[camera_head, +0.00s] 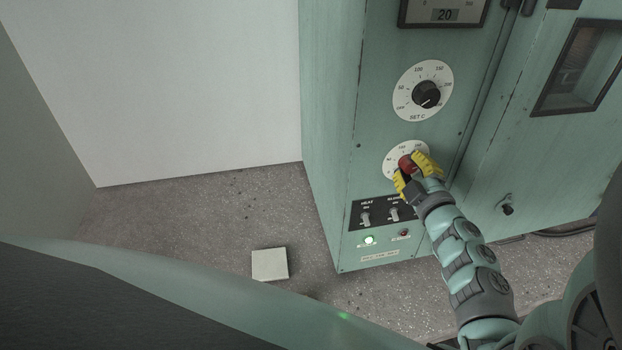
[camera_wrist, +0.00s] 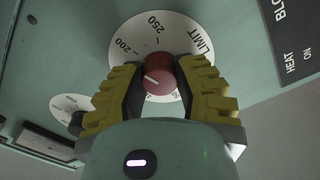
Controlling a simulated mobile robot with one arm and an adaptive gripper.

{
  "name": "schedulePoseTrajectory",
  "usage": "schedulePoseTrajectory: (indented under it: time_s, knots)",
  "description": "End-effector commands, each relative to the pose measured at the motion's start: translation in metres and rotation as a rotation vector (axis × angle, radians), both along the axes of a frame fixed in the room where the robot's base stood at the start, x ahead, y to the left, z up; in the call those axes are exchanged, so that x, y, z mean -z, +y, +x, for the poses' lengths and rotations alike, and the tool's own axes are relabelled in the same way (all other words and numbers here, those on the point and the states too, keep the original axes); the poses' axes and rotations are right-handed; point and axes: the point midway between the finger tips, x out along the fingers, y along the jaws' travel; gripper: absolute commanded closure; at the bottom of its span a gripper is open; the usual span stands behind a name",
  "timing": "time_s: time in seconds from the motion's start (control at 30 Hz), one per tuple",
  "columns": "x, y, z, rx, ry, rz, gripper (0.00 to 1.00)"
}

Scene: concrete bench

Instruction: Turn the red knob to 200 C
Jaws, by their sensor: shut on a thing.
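The red knob (camera_head: 405,162) sits on the lower white dial (camera_head: 391,160) of the green cabinet's panel. In the wrist view the red knob (camera_wrist: 165,76) is between the yellow pads of my gripper (camera_wrist: 157,88), which is shut on it. The dial (camera_wrist: 176,40) reads 200, 250 and LIMIT there. A short white mark shows on the knob's face; I cannot tell which number it points to. In the head view my gripper (camera_head: 416,172) covers part of the dial.
A pale block (camera_head: 269,264) lies on the floor.

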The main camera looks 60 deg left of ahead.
Motion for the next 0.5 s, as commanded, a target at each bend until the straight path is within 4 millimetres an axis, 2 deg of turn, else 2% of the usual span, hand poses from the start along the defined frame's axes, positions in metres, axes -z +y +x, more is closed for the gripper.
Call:
schedulePoseTrajectory:
  time_s: [0.03, 0.33, 0.5]
  knots:
    - [0.0035, -0.0008, 0.0005, 0.004, 0.004, -0.008, 0.65]
    - [0.0017, -0.0003, 0.0001, 0.002, 0.003, -0.003, 0.35]
    - [0.0012, -0.0002, 0.0001, 0.001, 0.002, -0.002, 0.35]
